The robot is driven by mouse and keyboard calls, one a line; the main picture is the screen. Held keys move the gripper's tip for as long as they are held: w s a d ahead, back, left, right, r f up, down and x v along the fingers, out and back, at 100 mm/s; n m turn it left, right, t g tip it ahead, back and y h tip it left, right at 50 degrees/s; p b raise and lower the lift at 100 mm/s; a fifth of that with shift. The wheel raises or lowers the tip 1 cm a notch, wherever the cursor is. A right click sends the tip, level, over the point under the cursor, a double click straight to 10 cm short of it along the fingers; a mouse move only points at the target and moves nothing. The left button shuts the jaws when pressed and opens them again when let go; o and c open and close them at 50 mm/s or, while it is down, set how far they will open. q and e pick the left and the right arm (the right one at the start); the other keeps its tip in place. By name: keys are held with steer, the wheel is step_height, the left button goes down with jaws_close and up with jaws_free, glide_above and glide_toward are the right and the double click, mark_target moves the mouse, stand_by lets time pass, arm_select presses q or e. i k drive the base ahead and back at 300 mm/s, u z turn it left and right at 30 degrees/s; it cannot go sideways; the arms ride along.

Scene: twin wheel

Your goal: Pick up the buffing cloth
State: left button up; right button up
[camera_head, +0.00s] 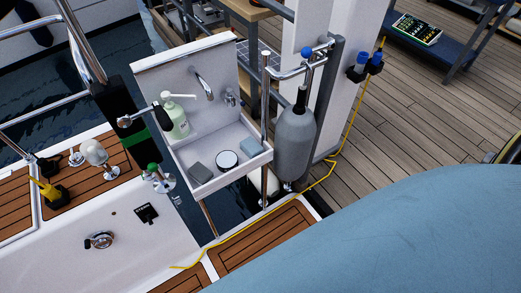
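No cloth can be made out with certainty. A small blue-grey block-like piece (250,145), possibly a folded cloth, lies at the right inside the white wall-backed tray (232,184). A darker grey block (200,172) lies at its front left, and I cannot tell whether it is cloth or sponge. A round tin (228,160) with a pale top sits between them. A pale green pump bottle (176,121) stands at the tray's left. Neither of my grippers shows in the head view.
A grey bottle-shaped fender (294,143) hangs on rails right of the tray. A yellow cord (331,165) runs across the deck. A large light-blue surface (420,225) fills the lower right. Dark water shows beneath the tray.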

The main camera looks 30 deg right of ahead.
mark_target(250, 147)
steer(key=z, duration=0.8)
steer(key=i, duration=0.3)
steer(key=z, duration=0.15)
